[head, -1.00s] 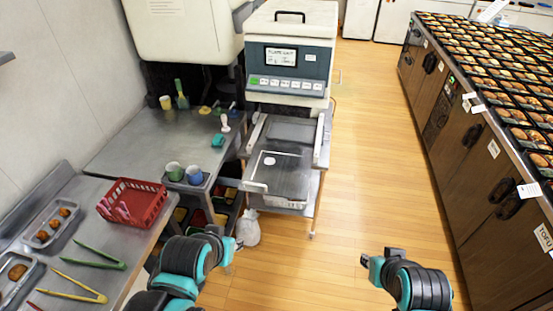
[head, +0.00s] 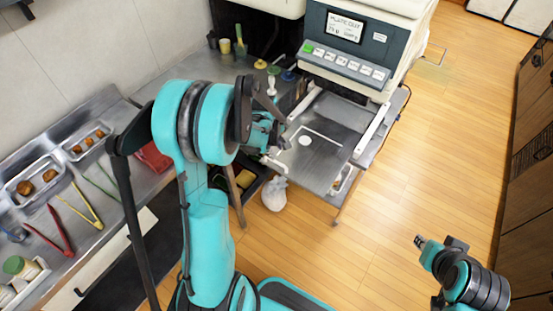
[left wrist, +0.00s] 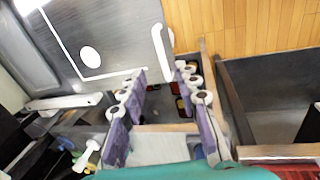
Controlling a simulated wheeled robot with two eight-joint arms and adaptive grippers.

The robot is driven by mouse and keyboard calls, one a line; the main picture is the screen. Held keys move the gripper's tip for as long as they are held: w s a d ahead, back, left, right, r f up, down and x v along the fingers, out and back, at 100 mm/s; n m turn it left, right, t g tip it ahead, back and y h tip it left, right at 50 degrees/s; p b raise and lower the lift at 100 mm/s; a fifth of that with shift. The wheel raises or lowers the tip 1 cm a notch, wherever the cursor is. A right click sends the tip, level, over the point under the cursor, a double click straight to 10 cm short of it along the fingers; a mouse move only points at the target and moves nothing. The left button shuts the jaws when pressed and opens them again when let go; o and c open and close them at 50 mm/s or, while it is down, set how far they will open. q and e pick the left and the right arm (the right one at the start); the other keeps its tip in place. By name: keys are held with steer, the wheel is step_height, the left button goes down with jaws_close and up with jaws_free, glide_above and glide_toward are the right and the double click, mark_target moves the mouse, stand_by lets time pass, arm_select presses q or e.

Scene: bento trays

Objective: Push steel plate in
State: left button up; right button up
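The steel plate (head: 325,155) lies in front of the machine, flat, with a white line and a white round spot on it. My left gripper (head: 272,150) is at its front left corner in the head view, partly hidden by my arm. In the left wrist view the plate (left wrist: 115,28) is at upper left, beyond my open left fingers (left wrist: 160,92). Nothing is between the fingers. I cannot tell if they touch the plate's edge. My right gripper (head: 420,242) is low at right, away from the plate, too small to read its opening.
The machine (head: 355,45) with a row of buttons stands behind the plate, with pale rails (head: 375,130) at the sides. A white bag (head: 274,194) is on the floor. Tongs (head: 88,205) and trays lie on the left counter. The wooden floor at right is clear.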

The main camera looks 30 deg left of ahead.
mark_target(277, 162)
arm_select(q)
steer(key=shift+n, duration=0.3)
steer(key=b+x, duration=0.1)
steer(key=x, duration=0.5)
steer(key=b+x, duration=0.1)
steer(key=x, duration=0.2)
steer(key=shift+s+a+b, duration=0.1)
steer(key=shift+a+b, duration=0.2)
jaws_close()
